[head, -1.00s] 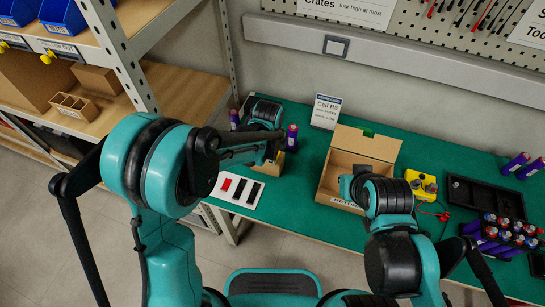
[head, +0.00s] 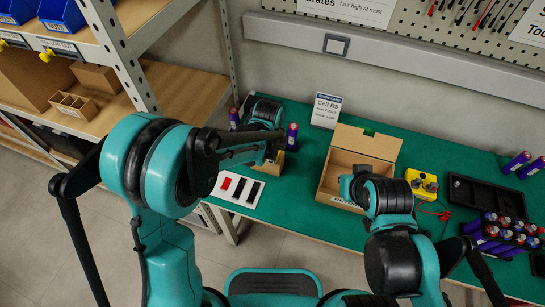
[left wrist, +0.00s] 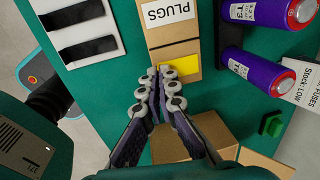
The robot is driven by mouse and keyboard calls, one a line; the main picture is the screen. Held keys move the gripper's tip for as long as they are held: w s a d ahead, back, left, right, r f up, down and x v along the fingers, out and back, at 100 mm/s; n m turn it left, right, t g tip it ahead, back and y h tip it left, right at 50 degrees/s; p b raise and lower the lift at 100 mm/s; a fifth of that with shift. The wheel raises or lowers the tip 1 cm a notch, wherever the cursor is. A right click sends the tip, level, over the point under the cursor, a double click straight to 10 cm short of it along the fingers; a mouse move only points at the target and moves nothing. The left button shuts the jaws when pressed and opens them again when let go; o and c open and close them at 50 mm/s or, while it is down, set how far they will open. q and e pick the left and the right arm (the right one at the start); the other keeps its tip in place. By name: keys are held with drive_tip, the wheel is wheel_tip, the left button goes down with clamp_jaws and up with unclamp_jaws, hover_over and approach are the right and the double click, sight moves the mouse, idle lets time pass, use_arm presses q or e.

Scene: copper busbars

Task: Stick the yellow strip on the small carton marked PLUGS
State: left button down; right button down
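The small carton marked PLUGS (left wrist: 168,14) is at the top middle of the left wrist view, its label facing the camera. In the head view it is mostly hidden behind my left gripper (head: 268,150). The yellow strip (left wrist: 184,64) lies flat against the carton's face below the label. The fingertips of my left gripper (left wrist: 160,73) are drawn together at the strip's left edge; whether they pinch that edge is unclear. My right arm is over the open carton in the head view, with its fingertips hidden.
A white card (head: 237,191) with red and black strips lies left of the small carton. Purple cylinders (left wrist: 256,71) stand close on its right. An open carton (head: 331,173), yellow device (head: 421,184) and black tray (head: 488,197) are further right. Green mat between the cartons is clear.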

use_arm(q)
drive_tip(key=c, duration=2.3)
unclamp_jaws()
drive_tip(key=o, duration=0.7)
drive_tip(key=shift+c, duration=0.2)
wheel_tip(320, 180, up, 12)
drive_tip(key=s, duration=0.1)
drive_tip(key=shift+s+a, duration=0.25)
drive_tip(key=shift+s, duration=0.05)
drive_tip(key=shift+f, duration=0.1)
drive_tip(key=s+a+r+n+t, duration=0.3)
drive_tip(key=s+a+n+t, duration=0.2)
drive_tip(key=s+a+n, duration=0.9)
drive_tip(key=a+n, duration=0.2)
drive_tip(key=n, duration=0.5)
drive_tip(key=shift+s+a+r+n+t, duration=0.2)
drive_tip(key=shift+s+n+t, duration=0.1)
drive_tip(key=shift+s, duration=0.1)
